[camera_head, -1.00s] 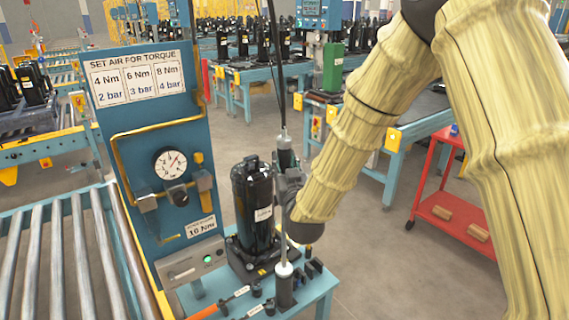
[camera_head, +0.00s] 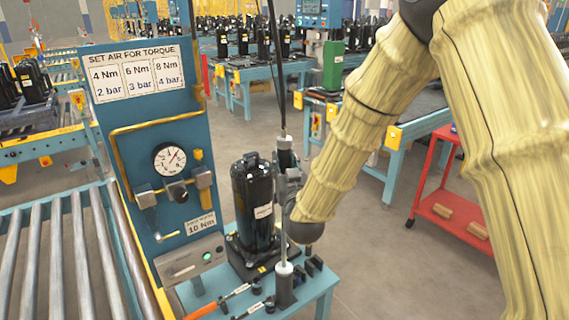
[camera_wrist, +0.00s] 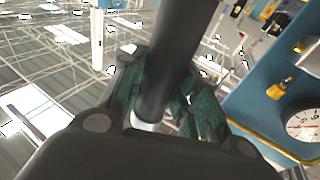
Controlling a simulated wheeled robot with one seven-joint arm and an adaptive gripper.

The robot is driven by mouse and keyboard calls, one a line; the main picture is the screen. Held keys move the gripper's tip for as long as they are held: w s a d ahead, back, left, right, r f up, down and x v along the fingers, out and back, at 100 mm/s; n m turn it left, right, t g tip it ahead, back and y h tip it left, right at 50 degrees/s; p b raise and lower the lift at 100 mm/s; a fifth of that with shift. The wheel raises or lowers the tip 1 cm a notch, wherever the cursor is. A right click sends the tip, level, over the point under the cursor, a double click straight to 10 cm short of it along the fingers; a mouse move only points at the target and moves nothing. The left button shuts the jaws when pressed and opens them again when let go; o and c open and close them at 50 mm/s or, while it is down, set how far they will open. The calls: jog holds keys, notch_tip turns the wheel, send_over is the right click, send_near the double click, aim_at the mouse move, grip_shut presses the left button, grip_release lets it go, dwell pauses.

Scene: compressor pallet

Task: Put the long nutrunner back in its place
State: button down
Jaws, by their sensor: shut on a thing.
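The long nutrunner (camera_head: 285,225) stands upright beside the black compressor (camera_head: 254,205), with its dark upper body and hose above and a thin pale shaft below. My gripper (camera_head: 290,188) is shut around its body, coming from the right; its fingers are partly hidden. The shaft's white collar meets the top of a dark upright cylindrical holder (camera_head: 285,292) on the small blue table. I cannot tell how deep the tip sits. In the wrist view, the dark nutrunner body (camera_wrist: 178,45) runs between green-padded fingers.
A blue panel (camera_head: 150,122) with a torque sign and gauge (camera_head: 169,159) stands left of the compressor. Small dark sockets and an orange-handled tool (camera_head: 215,302) lie on the table (camera_head: 318,287). A roller conveyor (camera_head: 60,250) is at left, a red cart (camera_head: 445,205) at right.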

jog(key=c, duration=1)
grip_release()
jog(key=shift+o, duration=0.2)
jog(key=shift+f, duration=0.15)
jog(key=v, duration=1.2)
